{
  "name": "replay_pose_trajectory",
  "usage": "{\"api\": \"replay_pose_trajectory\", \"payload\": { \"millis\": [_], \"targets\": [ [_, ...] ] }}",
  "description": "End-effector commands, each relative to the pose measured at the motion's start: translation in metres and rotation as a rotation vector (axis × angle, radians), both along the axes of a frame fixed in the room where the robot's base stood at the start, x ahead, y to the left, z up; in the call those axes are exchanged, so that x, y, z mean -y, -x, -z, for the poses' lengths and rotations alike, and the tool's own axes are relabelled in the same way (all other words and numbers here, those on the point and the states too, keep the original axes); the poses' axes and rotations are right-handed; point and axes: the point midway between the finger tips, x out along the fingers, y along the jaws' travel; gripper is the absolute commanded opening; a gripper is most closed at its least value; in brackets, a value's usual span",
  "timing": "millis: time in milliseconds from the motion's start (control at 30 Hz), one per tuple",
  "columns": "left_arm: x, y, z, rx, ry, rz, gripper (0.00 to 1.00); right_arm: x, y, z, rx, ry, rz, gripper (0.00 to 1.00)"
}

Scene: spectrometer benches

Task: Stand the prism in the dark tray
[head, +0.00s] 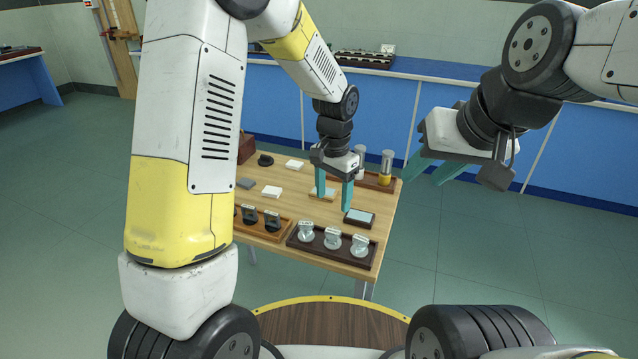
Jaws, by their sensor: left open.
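A dark brown tray (312,244) lies along the front right of the wooden table, with three pale round-topped pieces standing in it. I cannot clearly pick out the prism. A small pale item on a light wooden base (325,194) lies between and behind the fingers of my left gripper, but it is too small to identify. My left gripper (334,196) is open above the table, pointing down, its teal fingers apart with nothing visibly held. My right gripper (433,172) is open and empty, right of the table in the air.
A small dark box with a pale top (359,218) sits right of my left gripper. An orange-brown tray (281,236) with black pieces is at left. A brown tray (372,182) with two cylinders (386,166) is behind. A blue bench (420,90) runs behind.

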Motion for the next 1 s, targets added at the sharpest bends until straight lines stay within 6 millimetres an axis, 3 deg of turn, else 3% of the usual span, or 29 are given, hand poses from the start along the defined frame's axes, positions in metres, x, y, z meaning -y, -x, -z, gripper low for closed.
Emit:
{"api": "replay_pose_trajectory", "payload": {
  "millis": [133,267,500,600,800,1000],
  "targets": [
    [-0.022,0.009,-0.044,0.056,0.036,-0.075,0.64,0.000,0.000,0.000,0.000,0.000,0.000,0.36],
    [-0.053,0.033,-0.095,0.129,0.091,-0.184,0.64,0.000,0.000,0.000,0.000,0.000,0.000,0.36],
    [-0.102,0.098,-0.166,0.268,0.203,-0.384,0.64,0.000,0.000,0.000,0.000,0.000,0.000,0.36],
    [-0.118,0.128,-0.184,0.326,0.251,-0.463,0.64,0.000,0.000,0.000,0.000,0.000,0.000,0.36],
    [-0.135,0.176,-0.200,0.415,0.330,-0.578,0.64,0.000,0.000,0.000,0.000,0.000,0.000,0.36],
    [-0.140,0.194,-0.202,0.448,0.363,-0.623,0.64,0.000,0.000,0.000,0.000,0.000,0.000,0.36]
  ]
}}
